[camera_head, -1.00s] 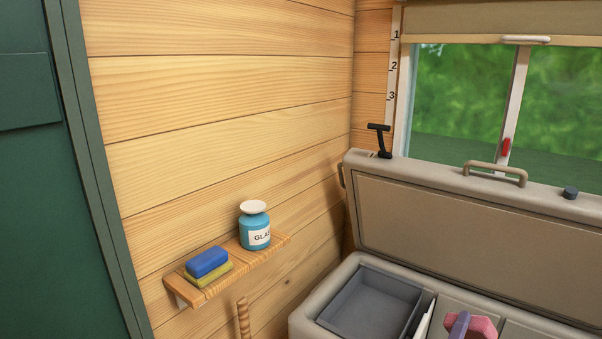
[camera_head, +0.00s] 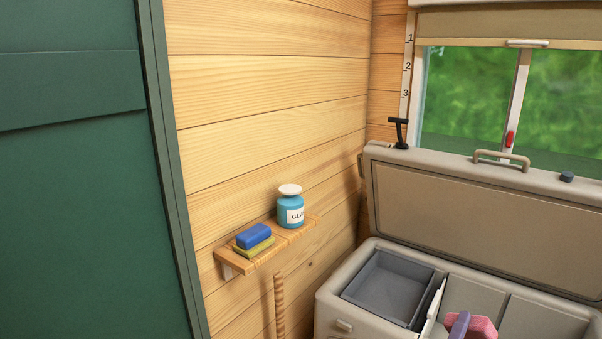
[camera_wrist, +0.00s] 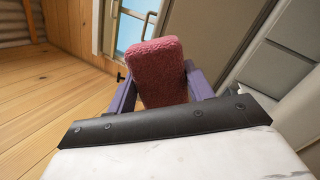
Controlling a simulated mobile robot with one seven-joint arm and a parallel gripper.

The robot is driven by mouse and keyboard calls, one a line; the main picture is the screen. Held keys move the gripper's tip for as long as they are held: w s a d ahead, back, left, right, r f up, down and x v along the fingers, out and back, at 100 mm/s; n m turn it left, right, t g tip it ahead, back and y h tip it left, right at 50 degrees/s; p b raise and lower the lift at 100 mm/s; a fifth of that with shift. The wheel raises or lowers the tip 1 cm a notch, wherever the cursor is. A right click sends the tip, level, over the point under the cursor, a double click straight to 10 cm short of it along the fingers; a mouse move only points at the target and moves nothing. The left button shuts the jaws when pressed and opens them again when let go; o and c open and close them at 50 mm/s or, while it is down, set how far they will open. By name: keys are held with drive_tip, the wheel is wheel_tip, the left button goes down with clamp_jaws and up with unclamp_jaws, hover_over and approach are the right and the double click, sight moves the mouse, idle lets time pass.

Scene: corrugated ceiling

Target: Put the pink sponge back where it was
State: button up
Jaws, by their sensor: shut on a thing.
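The pink sponge (camera_wrist: 161,72) is held between the two purple fingers of my gripper (camera_wrist: 160,84) in the wrist view. It stands out upright past the fingertips. In the head view, the sponge (camera_head: 483,327) and one purple finger of my gripper (camera_head: 461,324) show at the bottom edge, in front of the open chest. The rest of the gripper is cut off there. A small wooden shelf (camera_head: 290,236) on the left wall carries a blue sponge (camera_head: 254,236) lying on a yellow one (camera_head: 255,249).
A blue jar with a white lid (camera_head: 291,210) stands on the shelf's right part. A beige chest (camera_head: 345,327) with its lid (camera_head: 480,220) raised holds a grey tray (camera_head: 392,287). A dark green panel (camera_head: 70,200) fills the left side. A wooden pole (camera_head: 280,305) stands below the shelf.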

drive_tip(key=w+a+f+n+t+y+b, duration=0.1)
drive_tip(key=w+a+f+n+t+y, duration=0.2)
drive_tip(key=a+f, duration=0.45)
drive_tip(key=w+a+f+n+y+b, duration=0.1)
drive_tip(key=w+a+f+y, duration=0.3)
drive_tip(key=f, duration=0.7)
drive_tip(key=w+a+f+n+t+y+b, duration=0.1)
drive_tip(key=w+a+f+t+y, duration=0.25)
drive_tip(key=f, duration=0.65)
drive_tip(key=s+a+f+n+y, duration=0.1)
drive_tip(key=s+a+f, duration=0.1)
drive_tip(key=a+f, duration=0.3)
drive_tip(key=s+a+f+n+g+y+b, duration=0.1)
drive_tip(key=s+a+f, duration=0.2)
drive_tip(key=a+f, duration=0.3)
drive_tip(key=s+a+f+y, duration=0.2)
drive_tip(key=a+f, duration=0.3)
drive_tip(key=f, duration=0.1)
drive_tip(key=shift+s+a+f+n+b, duration=0.15)
drive_tip(key=shift+s+f+n+b, duration=0.1)
drive_tip(key=shift+s+n+b, duration=0.15)
